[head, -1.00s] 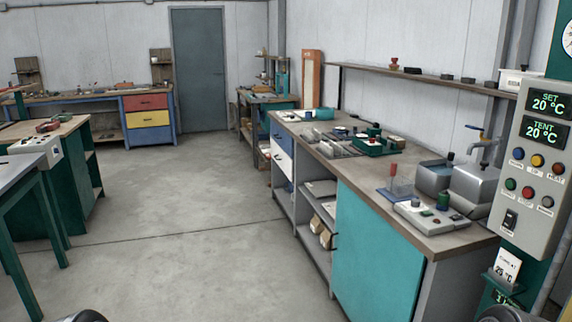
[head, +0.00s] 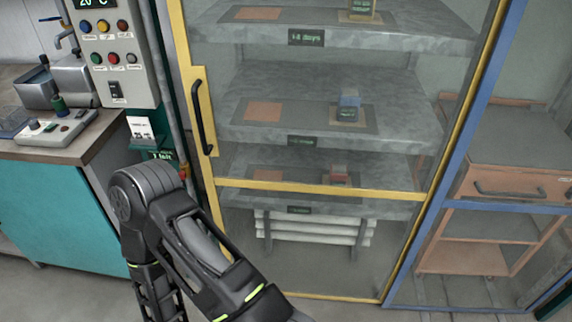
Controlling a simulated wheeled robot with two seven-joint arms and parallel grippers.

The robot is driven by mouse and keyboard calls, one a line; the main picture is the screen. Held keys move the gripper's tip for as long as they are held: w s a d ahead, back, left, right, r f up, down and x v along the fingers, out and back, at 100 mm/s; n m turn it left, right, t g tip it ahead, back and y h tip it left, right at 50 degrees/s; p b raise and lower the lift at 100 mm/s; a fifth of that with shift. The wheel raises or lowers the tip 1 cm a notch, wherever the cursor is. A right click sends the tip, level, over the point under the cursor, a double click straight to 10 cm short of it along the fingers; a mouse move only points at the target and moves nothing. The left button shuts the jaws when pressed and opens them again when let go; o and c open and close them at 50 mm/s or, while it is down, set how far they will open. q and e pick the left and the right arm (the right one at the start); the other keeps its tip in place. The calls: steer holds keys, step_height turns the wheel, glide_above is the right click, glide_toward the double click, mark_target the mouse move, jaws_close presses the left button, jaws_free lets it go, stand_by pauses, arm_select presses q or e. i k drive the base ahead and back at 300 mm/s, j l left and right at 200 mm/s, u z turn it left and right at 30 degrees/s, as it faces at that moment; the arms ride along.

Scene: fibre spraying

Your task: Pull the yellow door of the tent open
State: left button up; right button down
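The tent's yellow-framed door (head: 196,80) fills the middle of the head view, with clear panels and a yellow crossbar. It looks shut. A black upright bar handle (head: 203,117) sits on its left side. One of my dark arms is bent at the lower left, in front of the door's lower left corner, and hides part of it. The arm's visible joint is below and left of the handle, and no contact with the handle shows. Neither gripper's fingers can be made out in this view.
Inside the tent, grey shelves (head: 295,131) hold small blocks. A blue frame (head: 455,150) adjoins the door on the right, with an orange drawer unit (head: 520,160) behind it. At left are a control box (head: 115,55) and a teal workbench (head: 60,220).

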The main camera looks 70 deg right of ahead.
mark_target(191, 73)
steer(key=z, duration=2.6)
